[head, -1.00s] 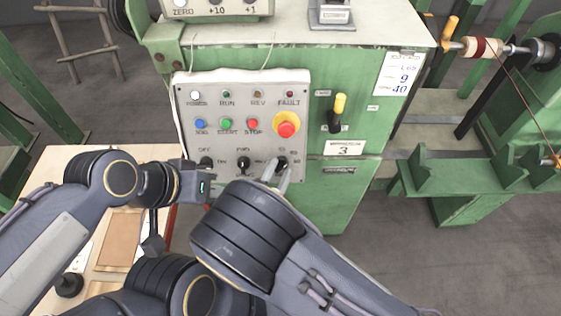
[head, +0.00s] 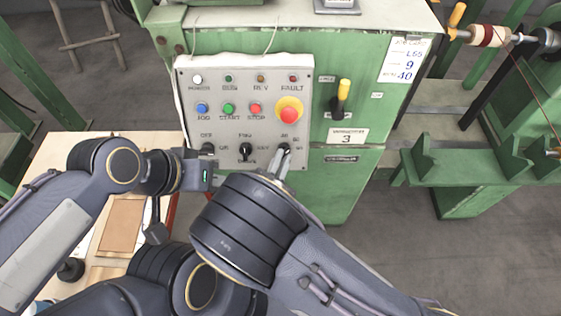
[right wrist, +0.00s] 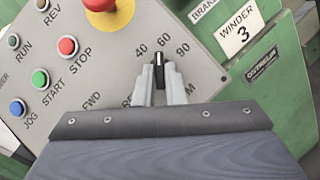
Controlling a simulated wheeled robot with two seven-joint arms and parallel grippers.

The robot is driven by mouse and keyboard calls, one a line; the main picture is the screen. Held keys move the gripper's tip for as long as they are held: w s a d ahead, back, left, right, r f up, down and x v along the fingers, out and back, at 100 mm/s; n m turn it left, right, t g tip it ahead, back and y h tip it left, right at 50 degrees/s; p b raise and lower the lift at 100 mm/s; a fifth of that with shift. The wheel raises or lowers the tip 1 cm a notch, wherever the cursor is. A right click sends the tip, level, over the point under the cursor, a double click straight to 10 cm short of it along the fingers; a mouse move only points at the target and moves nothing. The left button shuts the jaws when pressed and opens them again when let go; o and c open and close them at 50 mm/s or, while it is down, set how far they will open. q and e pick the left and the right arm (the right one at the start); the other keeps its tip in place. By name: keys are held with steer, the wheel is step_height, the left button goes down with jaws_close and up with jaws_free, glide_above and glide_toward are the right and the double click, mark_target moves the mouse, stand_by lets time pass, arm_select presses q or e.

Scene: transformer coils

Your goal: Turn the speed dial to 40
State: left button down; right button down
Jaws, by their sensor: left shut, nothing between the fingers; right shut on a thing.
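The speed dial (right wrist: 159,68) is a small black knob with a white pointer line, low on the grey control panel. Marks 40, 60 and one that looks like 80 or 90 arc above it, and its pointer faces about 60. My right gripper (right wrist: 160,88) is shut on the dial, one pale finger on each side. In the head view the dial (head: 284,149) is partly covered by the right gripper (head: 281,164). My left gripper (head: 205,175) is shut and empty beside the panel's lower left corner, its fingertips hard to make out.
The control panel (head: 243,122) also carries lamps, jog, start and stop buttons, a red stop knob (head: 289,112) and two other black switches. A yellow-topped lever (head: 343,92) stands to its right. A card (head: 404,60) shows 9 and 40. A wooden table (head: 60,150) lies at left.

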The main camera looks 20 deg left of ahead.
steer(key=n+y+b, duration=0.1)
steer(key=n, duration=0.1)
steer(key=n+y, duration=0.1)
steer(key=n, duration=0.2)
steer(key=n+y+b, duration=0.1)
steer(key=n+y, duration=0.1)
steer(key=shift+w+d+f+t+b, duration=0.1)
steer(key=shift+d+t+b, duration=0.2)
steer(key=shift+t+b, duration=0.1)
steer(key=shift+d+n+y, duration=0.1)
steer(key=shift+n+y, duration=0.9)
steer(key=shift+n, duration=0.8)
steer(key=c, duration=1.5)
jaws_free()
